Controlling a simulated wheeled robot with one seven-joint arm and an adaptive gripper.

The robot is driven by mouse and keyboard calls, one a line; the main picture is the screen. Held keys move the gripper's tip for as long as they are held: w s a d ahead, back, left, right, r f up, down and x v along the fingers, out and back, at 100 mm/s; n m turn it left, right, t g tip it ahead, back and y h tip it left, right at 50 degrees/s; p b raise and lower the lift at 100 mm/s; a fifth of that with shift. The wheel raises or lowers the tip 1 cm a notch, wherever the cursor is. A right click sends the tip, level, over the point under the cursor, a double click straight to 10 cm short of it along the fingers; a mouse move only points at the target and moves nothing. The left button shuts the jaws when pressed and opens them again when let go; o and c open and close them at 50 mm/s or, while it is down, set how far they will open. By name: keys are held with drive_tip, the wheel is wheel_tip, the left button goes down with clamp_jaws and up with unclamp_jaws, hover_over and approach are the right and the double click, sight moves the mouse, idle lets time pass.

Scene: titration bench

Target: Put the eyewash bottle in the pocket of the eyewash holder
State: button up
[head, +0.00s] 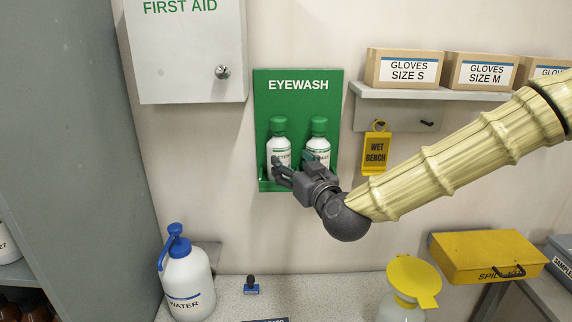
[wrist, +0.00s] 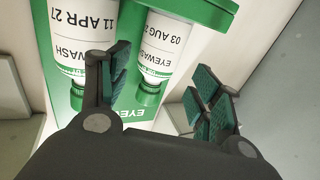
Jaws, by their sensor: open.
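The green eyewash holder (head: 298,100) hangs on the wall. Two white eyewash bottles with green caps stand upright in it, side by side: the left bottle (head: 279,143) and the right bottle (head: 319,143). My gripper (head: 290,168) is open in front of the holder's lower part, hiding some of its lip and the bottles' lower ends. In the wrist view, where things look upside down, a bottle marked 03 AUG (wrist: 163,45) shows beyond the gap between my fingers (wrist: 160,88). A bottle marked 11 APR 27 (wrist: 85,30) is left of it. I cannot tell whether a finger touches either.
A first aid cabinet (head: 188,60) is left of the holder. A glove shelf (head: 400,94) and a yellow wet bench tag (head: 376,152) are on the right. Below, the bench (head: 305,292) carries a water bottle (head: 188,285), a stamp (head: 251,286) and a yellow funnel (head: 413,280).

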drive_tip(key=shift+b+v, duration=0.4)
drive_tip(key=shift+v, duration=1.45)
